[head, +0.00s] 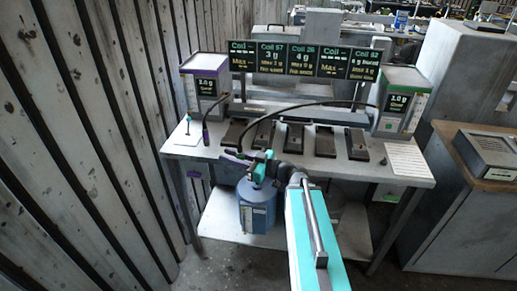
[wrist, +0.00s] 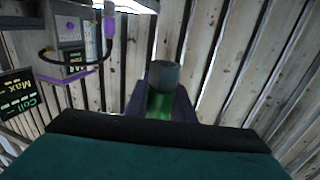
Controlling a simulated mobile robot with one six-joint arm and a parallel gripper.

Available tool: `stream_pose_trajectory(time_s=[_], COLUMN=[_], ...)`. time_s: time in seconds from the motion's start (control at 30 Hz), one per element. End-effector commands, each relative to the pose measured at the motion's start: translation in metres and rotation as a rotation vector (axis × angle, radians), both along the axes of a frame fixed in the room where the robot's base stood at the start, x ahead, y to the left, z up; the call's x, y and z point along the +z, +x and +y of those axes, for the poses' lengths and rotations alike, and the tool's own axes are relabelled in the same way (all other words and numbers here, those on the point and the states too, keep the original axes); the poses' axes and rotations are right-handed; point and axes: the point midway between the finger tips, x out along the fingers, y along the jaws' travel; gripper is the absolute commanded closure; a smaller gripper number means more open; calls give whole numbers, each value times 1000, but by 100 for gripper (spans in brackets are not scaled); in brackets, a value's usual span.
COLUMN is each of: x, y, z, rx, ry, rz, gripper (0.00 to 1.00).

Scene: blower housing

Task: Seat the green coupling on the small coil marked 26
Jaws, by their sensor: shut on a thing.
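My gripper (head: 232,156) is in front of the bench's left half, pointing left toward the plank wall. It is shut on the green coupling (wrist: 160,106), which shows between the jaws in the wrist view with a dark grey round end on top. A black hose arcs from the green-trimmed unit (head: 400,100) to the gripper. The sign for Coil 26 (head: 303,60) is the middle one above the bench. Below the signs is a row of dark, low blocks (head: 294,137); no number on them is readable. The coupling is apart from all of these.
A purple-trimmed unit (head: 206,85) stands at the bench's left end, with a purple coupling (head: 206,137) on its short hose. A white sheet (head: 408,160) lies at the bench's right front. A blue canister (head: 257,207) is low below my wrist. The plank wall (head: 90,150) is close at left.

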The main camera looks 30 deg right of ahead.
Motion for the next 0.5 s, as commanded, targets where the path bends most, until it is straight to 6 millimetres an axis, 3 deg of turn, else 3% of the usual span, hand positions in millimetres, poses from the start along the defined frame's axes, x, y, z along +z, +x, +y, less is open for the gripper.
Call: stream_pose_trajectory(time_s=[0.1, 0.2, 0.33, 0.5], x=[-14, -20, -25, -25], y=[-4, -9, -14, -16], z=[41, 65, 84, 90], rx=[114, 186, 241, 259], ry=[1, 1, 1, 1], rz=[0, 0, -1, -2], gripper=[100, 100, 100, 100])
